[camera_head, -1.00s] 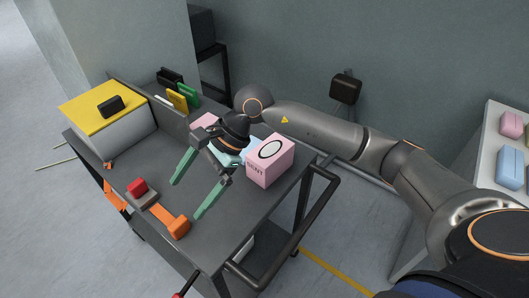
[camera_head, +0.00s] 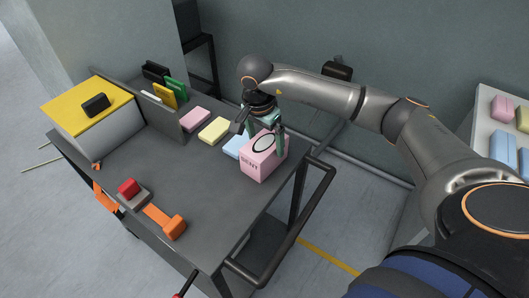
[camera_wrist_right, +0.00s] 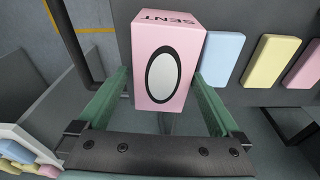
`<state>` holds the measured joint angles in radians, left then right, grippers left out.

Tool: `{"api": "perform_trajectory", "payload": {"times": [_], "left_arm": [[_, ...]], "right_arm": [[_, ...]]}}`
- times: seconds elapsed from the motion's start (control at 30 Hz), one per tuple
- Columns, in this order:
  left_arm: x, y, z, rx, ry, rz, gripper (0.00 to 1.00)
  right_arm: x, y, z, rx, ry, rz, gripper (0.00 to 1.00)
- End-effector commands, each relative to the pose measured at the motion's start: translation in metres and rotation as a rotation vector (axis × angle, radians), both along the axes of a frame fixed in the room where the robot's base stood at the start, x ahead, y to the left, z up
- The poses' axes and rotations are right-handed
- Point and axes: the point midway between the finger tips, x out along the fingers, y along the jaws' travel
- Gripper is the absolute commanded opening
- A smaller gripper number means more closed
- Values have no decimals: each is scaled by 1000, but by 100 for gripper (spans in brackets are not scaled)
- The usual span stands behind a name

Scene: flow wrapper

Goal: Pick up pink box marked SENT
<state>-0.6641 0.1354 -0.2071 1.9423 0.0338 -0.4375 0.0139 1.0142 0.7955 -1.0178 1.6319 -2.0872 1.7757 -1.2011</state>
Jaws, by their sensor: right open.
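The pink box marked SENT (camera_head: 264,163) stands upright on the grey cart top near its right edge. A white oval with a black outline is on it. In the right wrist view the box (camera_wrist_right: 185,68) fills the upper middle, its lettering upside down at the top. My right gripper (camera_head: 264,136) is open over the box in the head view. In the wrist view its green fingers (camera_wrist_right: 160,80) lie one on each side of the box's lower part. I cannot tell whether either finger touches it. My left gripper is not in view.
Blue, yellow (camera_head: 214,130) and pink (camera_head: 195,119) flat blocks lie in a row beside the box. The cart (camera_head: 200,190) also bears a yellow-topped case (camera_head: 75,105) and an orange tool (camera_head: 165,222). A black handle rail (camera_head: 297,225) runs along the right edge.

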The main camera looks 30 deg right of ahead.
Motion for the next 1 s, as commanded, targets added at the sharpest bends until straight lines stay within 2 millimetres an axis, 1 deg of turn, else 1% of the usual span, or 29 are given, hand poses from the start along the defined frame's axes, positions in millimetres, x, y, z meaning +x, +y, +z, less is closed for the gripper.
{"api": "perform_trajectory", "payload": {"times": [0.33,0.47,0.67,1.0], "left_arm": [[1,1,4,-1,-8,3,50],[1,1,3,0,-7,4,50],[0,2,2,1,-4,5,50],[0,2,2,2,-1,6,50]], "right_arm": [[3,-3,-46,2,2,0,100],[4,-4,-52,1,0,-1,100],[4,-4,-52,1,-1,0,99],[4,-4,-51,1,-1,0,61]]}}
